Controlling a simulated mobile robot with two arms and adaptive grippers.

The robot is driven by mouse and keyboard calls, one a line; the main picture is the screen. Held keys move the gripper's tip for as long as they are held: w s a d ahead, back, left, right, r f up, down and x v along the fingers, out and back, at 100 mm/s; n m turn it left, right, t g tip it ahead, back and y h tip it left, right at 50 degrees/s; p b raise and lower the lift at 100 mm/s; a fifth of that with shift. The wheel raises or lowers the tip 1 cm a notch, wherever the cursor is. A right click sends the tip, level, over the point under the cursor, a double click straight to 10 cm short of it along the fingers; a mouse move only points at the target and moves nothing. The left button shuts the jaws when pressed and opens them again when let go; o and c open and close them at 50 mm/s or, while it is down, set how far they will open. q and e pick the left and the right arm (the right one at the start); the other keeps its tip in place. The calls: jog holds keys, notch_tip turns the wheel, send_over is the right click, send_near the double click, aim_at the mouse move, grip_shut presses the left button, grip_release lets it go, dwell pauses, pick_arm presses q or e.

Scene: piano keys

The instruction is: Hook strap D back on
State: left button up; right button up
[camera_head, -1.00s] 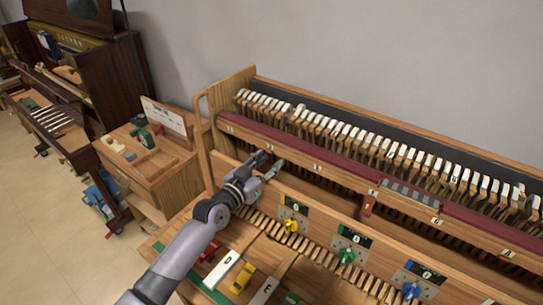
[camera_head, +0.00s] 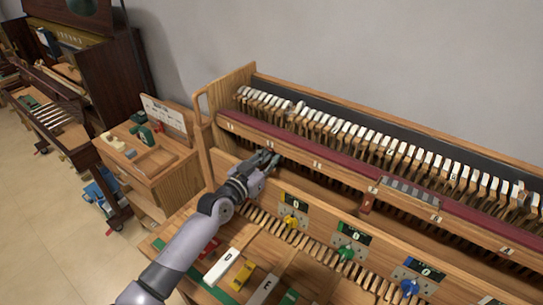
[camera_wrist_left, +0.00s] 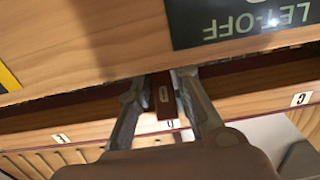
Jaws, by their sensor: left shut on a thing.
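My left gripper (camera_head: 271,156) reaches to the wooden rail (camera_head: 345,178) below the dark red felt strip. In the left wrist view its two fingers (camera_wrist_left: 166,88) are closed on a small red-brown strap (camera_wrist_left: 165,98) with a small white tag. The strap stands in front of the rail (camera_wrist_left: 240,106), close to a small label that I cannot read surely. Whether the strap's end is hooked is hidden by the fingers. In the head view the strap is hidden behind the gripper. My right gripper is not in view.
A similar red-brown strap (camera_head: 368,202) hangs farther right along the rail. Below stands a board with yellow (camera_head: 291,221), green (camera_head: 346,252) and blue (camera_head: 410,287) knobs. In the wrist view a dark "LET-OFF" plate (camera_wrist_left: 240,20) is close above the fingers. Rows of white-topped hammers run behind.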

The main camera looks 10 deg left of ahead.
pick_arm(q)
grip_shut()
jog(key=shift+s+a+r+g+y+p, duration=0.15)
jog(key=shift+s+g+y+p, duration=0.4)
jog(key=shift+g+p, duration=0.75)
jog(key=shift+s+a+g+y+p, duration=0.35)
jog(key=shift+g+y+p, duration=0.45)
jog(key=shift+g, duration=0.9)
jog(key=shift+s+a+r+g+y+p, duration=0.15)
jog(key=shift+s+g+y+p, duration=0.35)
jog(key=shift+g+p, duration=0.85)
jog(key=shift+f+g, duration=0.1)
jog(key=shift+g, duration=0.15)
jog(key=o, duration=0.9)
grip_release()
